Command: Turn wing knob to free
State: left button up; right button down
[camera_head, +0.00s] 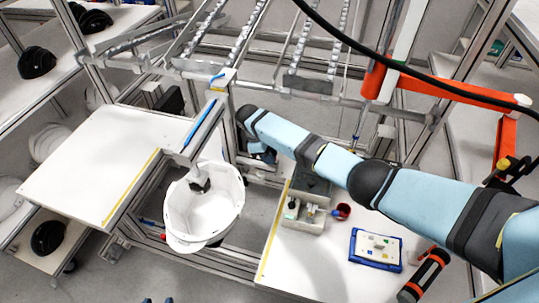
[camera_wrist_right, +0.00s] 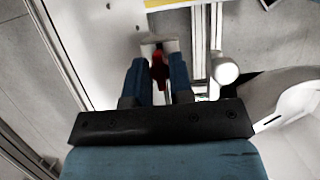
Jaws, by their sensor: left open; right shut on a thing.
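The red wing knob (camera_wrist_right: 158,68) shows in the right wrist view, between the two blue fingers of my right gripper (camera_wrist_right: 159,74). The gripper is shut on it, and the fingers hide its sides. In the head view my right arm reaches in from the right, and my right gripper (camera_head: 262,153) is at the frame beside the white helmet shell (camera_head: 190,218); the knob cannot be made out there. The shell hangs open side up on a dark holder (camera_head: 199,184). My left gripper (camera_head: 157,300) shows only as two blue fingertips at the bottom edge, apart and empty.
A white table (camera_head: 90,160) lies left of the shell. The right table (camera_head: 310,265) carries a grey parts box (camera_head: 304,222), a red cup (camera_head: 342,211), a blue-edged tray (camera_head: 376,264) and a black-and-orange tool (camera_head: 424,275). Metal posts and rails surround my right gripper.

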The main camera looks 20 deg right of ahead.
jog(key=c, duration=1)
grip_release()
jog(key=shift+c, duration=0.2)
notch_tip(320, 180, up, 20)
